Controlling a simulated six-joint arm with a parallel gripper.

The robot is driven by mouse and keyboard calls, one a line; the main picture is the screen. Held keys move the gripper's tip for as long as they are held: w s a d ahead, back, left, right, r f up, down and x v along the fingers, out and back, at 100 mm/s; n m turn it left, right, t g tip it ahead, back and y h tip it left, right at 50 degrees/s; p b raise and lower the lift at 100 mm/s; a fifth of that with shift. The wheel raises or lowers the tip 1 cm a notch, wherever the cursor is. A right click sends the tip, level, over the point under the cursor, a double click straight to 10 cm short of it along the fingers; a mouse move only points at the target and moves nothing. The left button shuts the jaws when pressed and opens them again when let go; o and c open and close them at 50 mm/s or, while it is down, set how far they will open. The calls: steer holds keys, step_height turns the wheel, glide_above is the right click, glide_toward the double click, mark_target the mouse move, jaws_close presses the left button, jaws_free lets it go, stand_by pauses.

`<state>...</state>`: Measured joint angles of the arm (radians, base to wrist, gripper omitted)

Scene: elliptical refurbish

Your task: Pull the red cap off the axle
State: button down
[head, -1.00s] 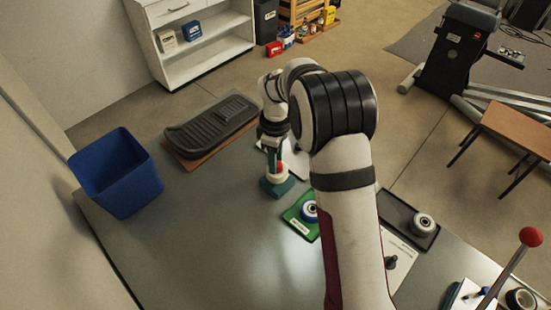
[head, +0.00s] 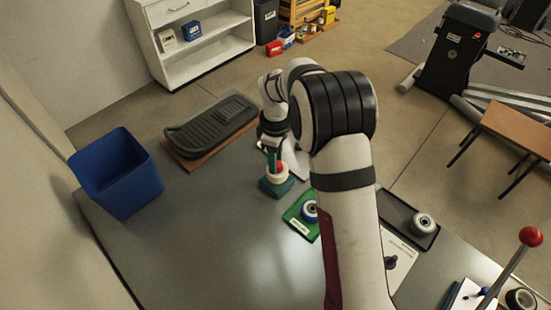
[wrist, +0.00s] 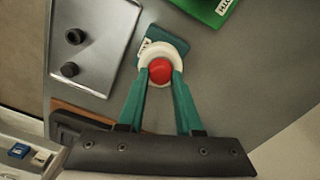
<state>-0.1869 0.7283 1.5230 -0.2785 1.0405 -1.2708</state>
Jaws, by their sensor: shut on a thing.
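The red cap (wrist: 160,71) sits at the centre of a cream-white wheel (wrist: 171,48), on the axle of a teal block (wrist: 152,36). In the head view the cap (head: 281,167) shows small beside the fingers, and the teal block (head: 276,187) stands on the table. My gripper (wrist: 162,76) has its two green fingers shut on the red cap, one on each side. The cap hides the axle. The arm partly covers the area behind the block in the head view.
A green mat (head: 292,216) with a blue-rimmed wheel (head: 310,211) lies just right of the block. A dark tray (head: 394,208) with a grey wheel (head: 423,224) is further right. A blue bin (head: 120,180) and a black pedal (head: 210,127) stand left.

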steer(key=shift+r, duration=0.1)
stand_by(0.6)
steer(key=shift+r, duration=2.45)
